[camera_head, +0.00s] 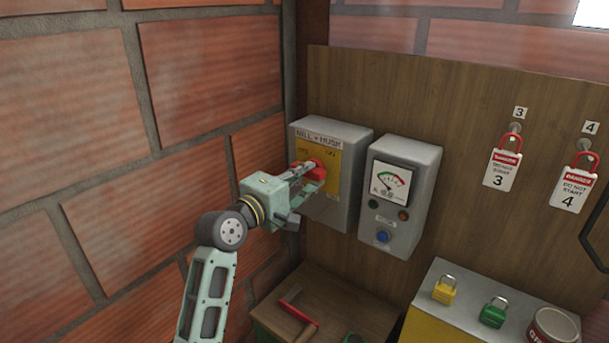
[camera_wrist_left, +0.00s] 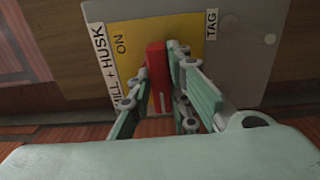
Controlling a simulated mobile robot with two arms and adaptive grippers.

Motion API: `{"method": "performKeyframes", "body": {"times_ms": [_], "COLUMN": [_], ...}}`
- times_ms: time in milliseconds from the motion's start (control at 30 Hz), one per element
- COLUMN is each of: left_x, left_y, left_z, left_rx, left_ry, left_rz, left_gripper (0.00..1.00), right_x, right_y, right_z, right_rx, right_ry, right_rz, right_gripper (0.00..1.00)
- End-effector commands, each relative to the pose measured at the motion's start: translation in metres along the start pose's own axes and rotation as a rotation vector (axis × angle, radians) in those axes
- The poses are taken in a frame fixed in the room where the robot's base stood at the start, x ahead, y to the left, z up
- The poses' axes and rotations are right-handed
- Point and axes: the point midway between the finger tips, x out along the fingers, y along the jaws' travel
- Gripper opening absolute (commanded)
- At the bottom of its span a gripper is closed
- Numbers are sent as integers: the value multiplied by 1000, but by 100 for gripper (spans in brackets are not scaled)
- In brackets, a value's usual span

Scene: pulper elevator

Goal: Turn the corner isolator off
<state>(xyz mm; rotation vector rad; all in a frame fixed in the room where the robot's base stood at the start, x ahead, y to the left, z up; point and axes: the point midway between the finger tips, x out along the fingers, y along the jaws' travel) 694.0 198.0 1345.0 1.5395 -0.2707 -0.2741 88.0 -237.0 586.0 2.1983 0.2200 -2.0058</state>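The corner isolator is a grey box (camera_head: 349,205) labelled MILL + HUSK, on the wooden board beside the brick corner. Its yellow plate (camera_head: 332,178) carries a red handle (camera_head: 317,163). In the left wrist view the red handle (camera_wrist_left: 158,80) lies parallel to the MILL + HUSK label, and ON reads on the yellow plate (camera_wrist_left: 190,28). My left gripper (camera_head: 311,174) is at the handle. In the left wrist view its fingers (camera_wrist_left: 160,72) lie close on both sides of the handle and appear shut on it. OFF is hidden there. My right gripper is not in view.
A grey meter box (camera_head: 402,200) with a blue button stands just right. Danger tags 3 (camera_head: 502,170) and 4 (camera_head: 572,189) hang further right. Below are a wooden surface (camera_head: 350,305) with a red-handled tool (camera_head: 298,313), and a grey-topped box with yellow (camera_head: 444,290) and green (camera_head: 493,312) padlocks.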

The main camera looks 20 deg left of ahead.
Motion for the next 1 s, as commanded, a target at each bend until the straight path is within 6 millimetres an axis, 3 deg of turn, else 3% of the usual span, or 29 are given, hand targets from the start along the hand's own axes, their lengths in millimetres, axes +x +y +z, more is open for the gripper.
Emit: {"method": "performKeyframes", "body": {"times_ms": [200, 567, 767, 1000], "left_x": [0, -2, -28, -80], "left_y": [-1, 0, -1, -1], "left_z": [0, 0, -1, -1], "left_rx": [-3, -1, 0, 0], "left_ry": [-1, 0, 2, 1], "left_rz": [-1, -1, -1, -2], "left_gripper": [35, 36, 36, 36], "right_x": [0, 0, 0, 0], "right_y": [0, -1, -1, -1], "right_z": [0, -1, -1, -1], "right_rx": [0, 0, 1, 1], "right_ry": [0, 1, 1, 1], "right_rz": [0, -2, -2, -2], "right_gripper": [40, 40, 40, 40]}}
